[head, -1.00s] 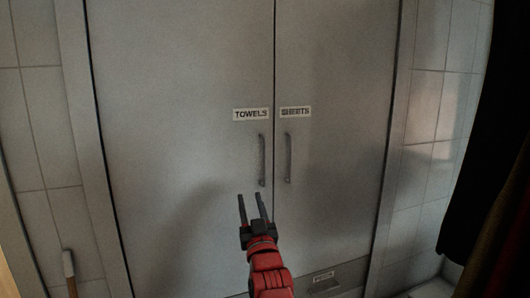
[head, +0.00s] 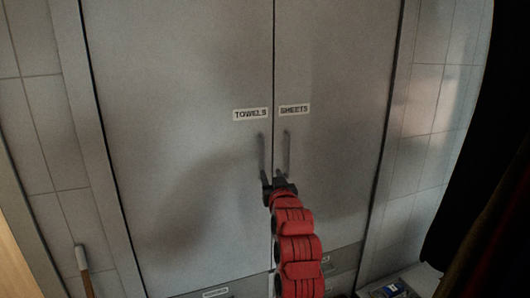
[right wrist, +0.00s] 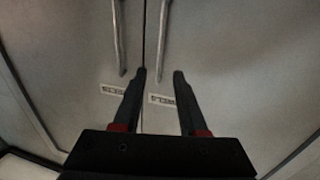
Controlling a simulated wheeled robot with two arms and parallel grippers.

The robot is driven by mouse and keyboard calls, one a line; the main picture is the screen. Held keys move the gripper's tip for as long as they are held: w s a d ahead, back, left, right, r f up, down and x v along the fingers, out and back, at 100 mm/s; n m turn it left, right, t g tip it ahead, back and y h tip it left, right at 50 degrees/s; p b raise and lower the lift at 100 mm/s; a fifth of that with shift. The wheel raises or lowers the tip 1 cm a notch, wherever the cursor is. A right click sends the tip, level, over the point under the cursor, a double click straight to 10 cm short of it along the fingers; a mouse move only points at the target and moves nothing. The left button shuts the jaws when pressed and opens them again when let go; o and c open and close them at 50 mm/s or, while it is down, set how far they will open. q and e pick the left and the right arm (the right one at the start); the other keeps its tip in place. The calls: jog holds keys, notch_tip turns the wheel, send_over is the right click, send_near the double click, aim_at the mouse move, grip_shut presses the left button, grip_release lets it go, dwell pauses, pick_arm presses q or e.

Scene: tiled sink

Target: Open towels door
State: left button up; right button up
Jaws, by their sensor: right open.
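The closed grey towels door (head: 180,130) is the left one of a double cabinet and bears a "TOWELS" label (head: 250,114). Its thin vertical handle (head: 261,152) is near the middle seam. My right gripper (head: 272,176) is open and empty, at the lower end of this handle. In the right wrist view, which is upside down, the towels handle (right wrist: 163,38) lies ahead between the lines of the two fingers (right wrist: 160,75). Contact cannot be told. My left gripper is not in view.
The closed sheets door (head: 335,110) is on the right, with its own handle (head: 287,152) close to the seam. Drawers lie below. A wooden stick with a pale tip (head: 83,262) stands at lower left. Tiled walls flank the cabinet, and dark cloth (head: 465,190) hangs at right.

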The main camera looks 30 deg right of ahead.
aim_at(264, 159)
jog(key=p+x, duration=0.4)
jog(key=x, duration=0.5)
jog(key=shift+w+d, duration=0.1)
jog(key=shift+w, duration=0.15)
jog(key=shift+p+x, duration=0.4)
jog(key=shift+x, duration=0.45)
jog(key=shift+c, duration=0.4)
jog(key=shift+f, duration=0.1)
grip_shut()
